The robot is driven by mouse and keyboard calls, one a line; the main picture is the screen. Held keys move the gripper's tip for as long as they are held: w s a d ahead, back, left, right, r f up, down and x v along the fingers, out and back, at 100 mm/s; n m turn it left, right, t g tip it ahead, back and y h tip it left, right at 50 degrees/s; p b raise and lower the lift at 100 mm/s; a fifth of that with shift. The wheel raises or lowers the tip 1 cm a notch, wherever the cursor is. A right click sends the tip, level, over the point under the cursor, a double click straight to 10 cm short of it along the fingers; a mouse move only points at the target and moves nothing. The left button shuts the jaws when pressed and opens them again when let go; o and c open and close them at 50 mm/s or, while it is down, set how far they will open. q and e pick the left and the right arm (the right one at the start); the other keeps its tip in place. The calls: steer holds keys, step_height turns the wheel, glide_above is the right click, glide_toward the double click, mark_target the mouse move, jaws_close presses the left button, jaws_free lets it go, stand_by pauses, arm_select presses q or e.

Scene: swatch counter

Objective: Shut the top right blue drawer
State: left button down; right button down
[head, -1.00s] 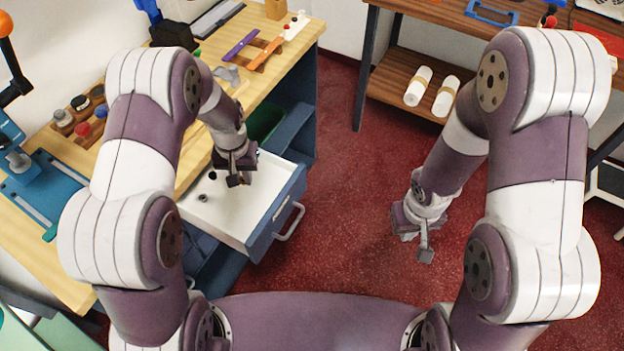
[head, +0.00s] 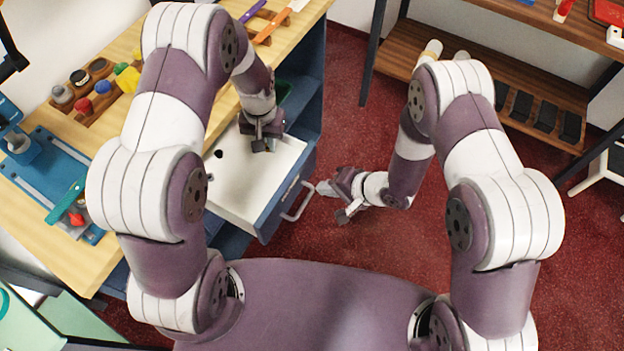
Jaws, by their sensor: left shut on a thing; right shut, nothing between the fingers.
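The blue drawer (head: 268,218) with a white inside stands pulled out from the blue cabinet under the wooden bench. Its silver handle (head: 297,204) faces right. A small dark thing (head: 219,153) lies in the drawer. My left gripper (head: 262,146) is over the back part of the open drawer, pointing down. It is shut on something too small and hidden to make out. My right gripper (head: 328,188) is shut and empty, turned toward the left, just right of the handle. A small gap seems to separate it from the handle.
The bench top (head: 85,235) holds a rack of coloured knobs (head: 95,95) and a blue fixture (head: 55,190). A wooden shelf unit (head: 480,62) stands at the back right. Red floor right of the drawer is open.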

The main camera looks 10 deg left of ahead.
mark_target(301, 180)
arm_select(q)
steer(key=shift+r+p, duration=0.2)
steer(key=shift+p, duration=0.1)
arm_select(e)
steer(key=shift+w+a+f, duration=0.1)
steer(key=shift+w+a, duration=0.15)
steer(key=shift+a, duration=0.4)
steer(key=shift+w+a+r, duration=0.1)
steer(key=shift+w+a, duration=0.15)
steer(key=shift+a, duration=0.45)
steer(key=shift+w+a+f, duration=0.1)
steer(key=shift+w+a, duration=0.15)
steer(key=shift+a, duration=0.4)
steer(key=shift+a, duration=0.1)
